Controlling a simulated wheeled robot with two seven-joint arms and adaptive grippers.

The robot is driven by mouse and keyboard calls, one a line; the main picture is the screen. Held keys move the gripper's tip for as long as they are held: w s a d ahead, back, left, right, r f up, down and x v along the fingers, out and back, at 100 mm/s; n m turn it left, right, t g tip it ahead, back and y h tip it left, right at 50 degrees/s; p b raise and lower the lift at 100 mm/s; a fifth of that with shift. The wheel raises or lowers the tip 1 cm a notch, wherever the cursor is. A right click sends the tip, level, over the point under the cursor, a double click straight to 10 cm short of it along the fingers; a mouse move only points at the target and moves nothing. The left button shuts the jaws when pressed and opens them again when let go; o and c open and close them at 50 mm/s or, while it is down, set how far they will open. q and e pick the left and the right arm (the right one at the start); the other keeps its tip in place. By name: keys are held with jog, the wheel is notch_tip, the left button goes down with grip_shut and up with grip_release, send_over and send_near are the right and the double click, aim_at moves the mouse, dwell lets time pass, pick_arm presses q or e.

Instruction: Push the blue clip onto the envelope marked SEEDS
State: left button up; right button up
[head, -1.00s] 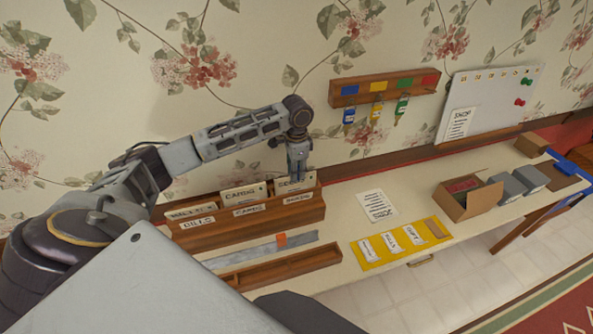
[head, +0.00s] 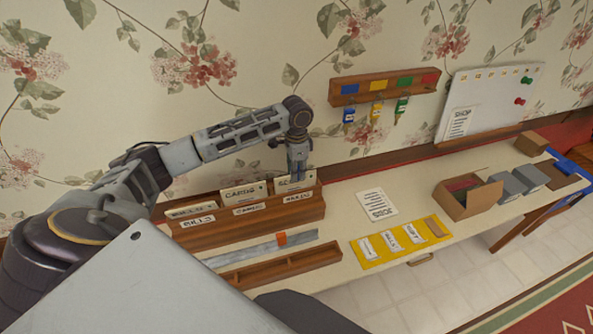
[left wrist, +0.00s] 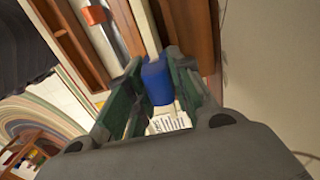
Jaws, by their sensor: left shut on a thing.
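My left gripper (head: 297,172) points down at the right end of the wooden sorter (head: 255,221). It also shows in the left wrist view (left wrist: 155,95), where its fingers are shut on the blue clip (left wrist: 157,80). The envelope at the sorter's right end (head: 296,184) stands upright directly below the gripper. Its marking is partly covered and reads like SEEDS. A CARDS envelope (head: 243,193) stands to its left, and a BILLS label (head: 198,221) is at the left end. I cannot tell whether the clip touches the envelope. My right gripper is out of view.
A metal ruler with an orange slider (head: 282,238) and a long wooden tray (head: 283,270) lie before the sorter. A printed list (head: 377,204), a yellow mat (head: 375,259) and an open box (head: 463,204) are to the right. A wall rack (head: 383,87) hangs behind.

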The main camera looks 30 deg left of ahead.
pick_arm(q)
jog(key=o, duration=0.9)
jog(key=o, duration=0.5)
jog(key=shift+o, duration=0.2)
jog(key=shift+r, duration=0.15)
jog(key=shift+r, duration=3.35)
jog(key=shift+s+d+f, duration=0.1)
